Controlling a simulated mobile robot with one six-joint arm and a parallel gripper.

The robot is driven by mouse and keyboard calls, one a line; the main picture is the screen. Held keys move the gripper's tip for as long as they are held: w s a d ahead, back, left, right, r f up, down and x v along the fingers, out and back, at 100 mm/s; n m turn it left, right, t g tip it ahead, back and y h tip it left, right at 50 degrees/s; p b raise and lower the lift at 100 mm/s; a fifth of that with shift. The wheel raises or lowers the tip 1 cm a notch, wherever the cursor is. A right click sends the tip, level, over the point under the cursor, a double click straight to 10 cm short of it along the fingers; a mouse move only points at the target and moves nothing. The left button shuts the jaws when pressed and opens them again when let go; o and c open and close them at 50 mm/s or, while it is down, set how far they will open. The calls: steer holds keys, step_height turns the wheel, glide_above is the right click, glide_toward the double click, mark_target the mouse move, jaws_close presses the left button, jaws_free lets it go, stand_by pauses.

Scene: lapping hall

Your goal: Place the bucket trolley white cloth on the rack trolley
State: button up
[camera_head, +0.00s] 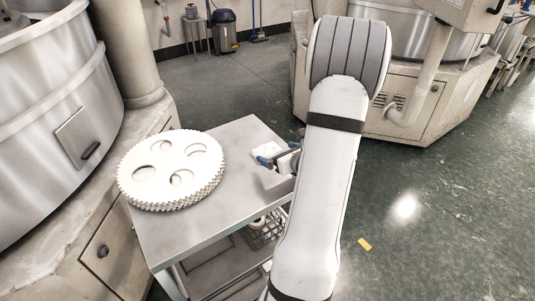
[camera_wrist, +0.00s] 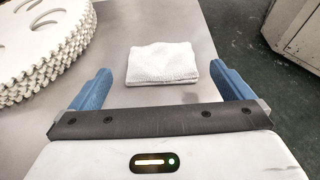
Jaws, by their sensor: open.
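A white folded cloth (camera_wrist: 162,62) lies flat on the grey top of a trolley (camera_head: 178,236). In the wrist view it is just ahead of my gripper (camera_wrist: 160,72), between the lines of the two blue fingers. My gripper is open and empty, with its fingers apart on either side. In the head view the gripper (camera_head: 279,153) is over the right part of the trolley top, and the cloth (camera_head: 267,150) shows only partly behind it. I cannot tell from these frames whether this is the bucket trolley or the rack trolley.
A stack of white toothed discs (camera_head: 172,170) stands on the trolley's left side. A wire basket (camera_head: 262,232) sits on a lower level. Large machines stand left (camera_head: 45,110) and at the back right (camera_head: 405,100). A yellow piece (camera_head: 364,244) lies on the otherwise open floor at right.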

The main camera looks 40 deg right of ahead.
steer(key=s+a+r+n+g+y, duration=0.1)
steer(key=a+r+n+g+y, duration=0.25)
steer(key=a+n, duration=0.65)
steer(key=s+a+r+n+g+y, duration=0.15)
steer(key=a+r+n+y, duration=0.45)
steer(key=a, duration=0.8)
steer(key=s+a+r+n+g+h, duration=0.1)
steer(key=s+a+n+g+h, duration=0.2)
steer(key=s+n, duration=0.3)
steer(key=s+a+r+n+g+h, duration=0.1)
steer(key=s+a+n+g+h, duration=0.2)
steer(key=n, duration=1.1)
steer(key=s+h, duration=0.2)
steer(key=s, duration=0.1)
steer(key=shift+s+r+n+h, duration=0.3)
steer(key=shift+r+h, duration=0.05)
steer(key=shift+r, duration=0.05)
steer(key=p+v, duration=0.4)
steer(key=v, duration=0.1)
steer(key=shift+w+d, duration=0.1)
steer(key=shift+w, duration=0.25)
